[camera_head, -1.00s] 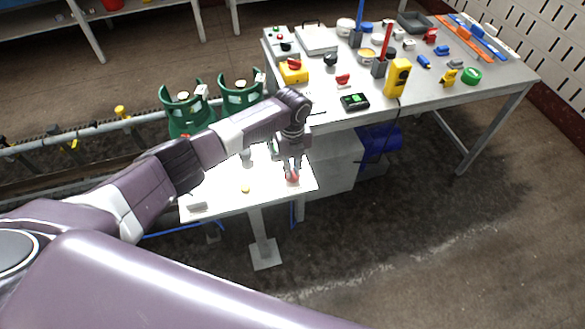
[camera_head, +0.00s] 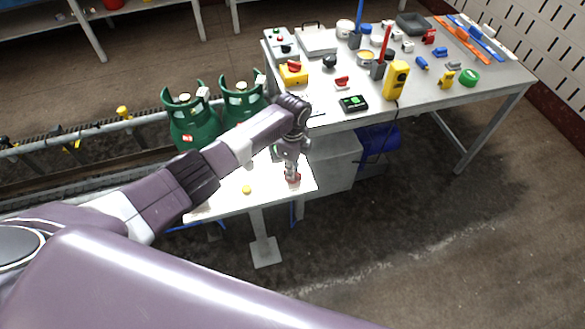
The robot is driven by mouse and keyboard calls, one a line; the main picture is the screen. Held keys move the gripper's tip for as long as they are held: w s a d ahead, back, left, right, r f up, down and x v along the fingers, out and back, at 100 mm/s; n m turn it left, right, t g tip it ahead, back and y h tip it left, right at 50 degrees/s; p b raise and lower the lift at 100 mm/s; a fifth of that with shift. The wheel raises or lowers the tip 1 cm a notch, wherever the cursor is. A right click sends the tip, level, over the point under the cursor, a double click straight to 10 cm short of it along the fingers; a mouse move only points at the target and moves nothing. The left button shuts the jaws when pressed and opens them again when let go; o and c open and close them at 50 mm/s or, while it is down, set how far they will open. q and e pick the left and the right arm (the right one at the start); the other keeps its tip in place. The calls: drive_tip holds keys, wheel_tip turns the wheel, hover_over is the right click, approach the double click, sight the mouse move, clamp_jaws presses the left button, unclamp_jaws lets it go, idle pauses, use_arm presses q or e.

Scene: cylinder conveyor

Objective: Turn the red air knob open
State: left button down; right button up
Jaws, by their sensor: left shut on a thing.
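The red air knob (camera_head: 294,178) sits near the right edge of the small white table. Only a little red shows beneath my left gripper (camera_head: 291,174), which points down from above. The gripper is shut on the knob, and its fingers hide most of it. How far the knob is turned cannot be seen. My right gripper is not in view.
A small yellow button (camera_head: 246,189) is on the white table (camera_head: 226,203). Two green gas cylinders (camera_head: 193,122) stand behind my left arm. A grey workbench (camera_head: 433,96) at the back right carries tools and switches. Open floor lies at the lower right.

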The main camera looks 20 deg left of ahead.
use_arm(q)
drive_tip(key=n+p, duration=0.1)
drive_tip(key=n, duration=0.3)
drive_tip(key=shift+r+n, duration=0.15)
drive_tip(key=shift+n, duration=0.15)
drive_tip(key=shift+w+n+p, duration=0.1)
drive_tip(key=shift+n+p, duration=0.55)
drive_tip(key=shift+n, duration=0.95)
drive_tip(key=shift+a, duration=0.1)
drive_tip(key=c, duration=2)
unclamp_jaws()
wheel_tip(320, 180, up, 12)
drive_tip(key=shift+f, duration=0.1)
